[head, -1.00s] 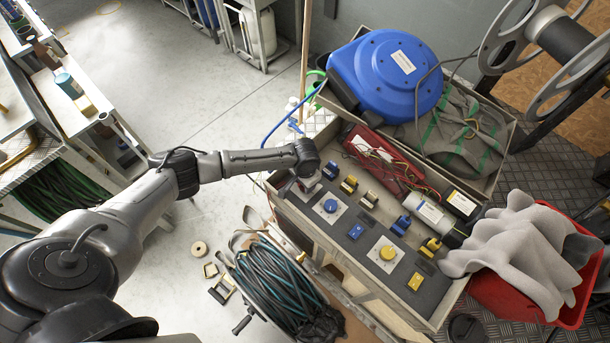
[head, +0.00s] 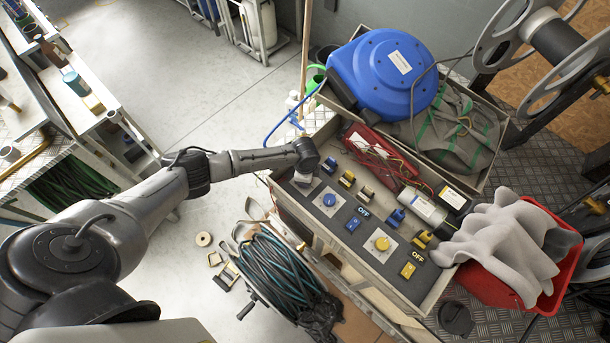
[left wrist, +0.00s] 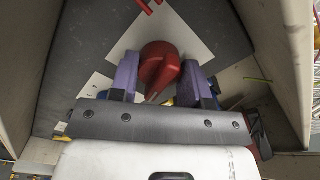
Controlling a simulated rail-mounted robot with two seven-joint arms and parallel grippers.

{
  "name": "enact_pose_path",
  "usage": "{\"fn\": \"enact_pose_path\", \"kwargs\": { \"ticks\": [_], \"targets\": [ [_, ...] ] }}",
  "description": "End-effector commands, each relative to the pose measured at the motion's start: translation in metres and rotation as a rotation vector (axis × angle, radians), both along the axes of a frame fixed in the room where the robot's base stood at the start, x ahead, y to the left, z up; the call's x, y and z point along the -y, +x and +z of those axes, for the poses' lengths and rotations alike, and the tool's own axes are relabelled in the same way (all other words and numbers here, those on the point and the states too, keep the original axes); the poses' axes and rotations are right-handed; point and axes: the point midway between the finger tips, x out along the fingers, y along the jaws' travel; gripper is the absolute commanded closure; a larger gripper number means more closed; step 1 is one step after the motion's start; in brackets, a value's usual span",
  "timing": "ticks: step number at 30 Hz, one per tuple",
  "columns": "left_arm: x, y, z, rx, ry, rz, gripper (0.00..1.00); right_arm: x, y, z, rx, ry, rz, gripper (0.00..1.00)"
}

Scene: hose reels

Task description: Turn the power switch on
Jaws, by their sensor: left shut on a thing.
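A red rotary knob (left wrist: 160,66) on a white square plate shows in the left wrist view. The two purple fingers of my left gripper (left wrist: 160,85) are shut on its sides. In the head view my left gripper (head: 304,179) is at the far left end of the grey control panel (head: 338,222), and the arm hides the red knob there. The panel also has a blue knob (head: 329,199) and a yellow knob (head: 382,243) on white plates. Lit "OFF" texts show beside both. My right gripper is not in view.
Blue (head: 352,224) and yellow (head: 408,270) rocker switches and several plugs line the panel. A blue hose reel (head: 385,75) stands behind. A red bin (head: 485,290) with grey cloth is on the right. A coiled hose (head: 270,270) sits below the panel's front.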

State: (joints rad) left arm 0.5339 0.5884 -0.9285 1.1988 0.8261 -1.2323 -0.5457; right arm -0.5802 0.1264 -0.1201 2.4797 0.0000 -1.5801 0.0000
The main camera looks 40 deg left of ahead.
Motion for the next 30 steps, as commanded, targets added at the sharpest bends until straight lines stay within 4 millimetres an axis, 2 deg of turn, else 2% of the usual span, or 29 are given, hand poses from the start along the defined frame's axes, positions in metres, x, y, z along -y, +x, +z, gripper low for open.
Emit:
{"fn": "enact_pose_path", "kwargs": {
  "ticks": [12, 30],
  "targets": [
    [0.0012, 0.0010, 0.0012, 0.001, -0.003, -0.255, 0.81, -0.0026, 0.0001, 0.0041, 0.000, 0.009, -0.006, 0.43],
    [0.0014, 0.0013, 0.0013, 0.002, -0.004, -0.336, 0.81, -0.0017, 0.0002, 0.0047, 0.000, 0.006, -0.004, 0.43]
  ]
}}
